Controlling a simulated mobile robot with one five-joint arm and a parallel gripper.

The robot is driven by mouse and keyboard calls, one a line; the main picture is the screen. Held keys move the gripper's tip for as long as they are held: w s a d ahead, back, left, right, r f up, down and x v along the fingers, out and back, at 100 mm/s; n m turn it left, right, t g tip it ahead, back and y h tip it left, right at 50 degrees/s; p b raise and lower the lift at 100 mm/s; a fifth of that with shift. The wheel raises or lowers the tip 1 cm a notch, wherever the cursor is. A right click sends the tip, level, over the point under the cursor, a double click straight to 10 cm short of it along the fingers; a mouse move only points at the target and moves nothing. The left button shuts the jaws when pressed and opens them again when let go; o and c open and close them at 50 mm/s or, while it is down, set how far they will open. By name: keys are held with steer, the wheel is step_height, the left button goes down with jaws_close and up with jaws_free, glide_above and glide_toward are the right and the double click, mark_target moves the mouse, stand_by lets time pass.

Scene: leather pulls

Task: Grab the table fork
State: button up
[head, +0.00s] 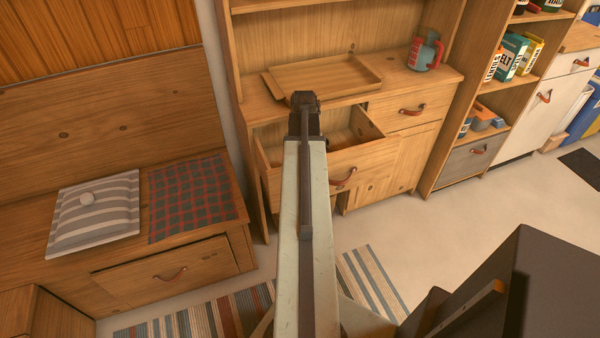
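No table fork can be made out in the head view. An open wooden drawer (376,156) sticks out of the wooden cabinet, and my arm hides part of its inside. The part of its inside that shows looks bare. My gripper (304,98) is seen from behind at the far end of my arm, over the drawer's back part and in front of the tray in the picture. Its fingers are hidden, so I cannot tell whether it is open or holds anything.
At left, a bench holds a striped cushion (95,215) and a checked cloth (195,197).

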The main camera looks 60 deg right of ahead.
steer(key=shift+f, duration=0.75)
steer(key=shift+r, duration=0.2)
jaws_close()
step_height(320, 180, up, 10)
steer(key=p, duration=1)
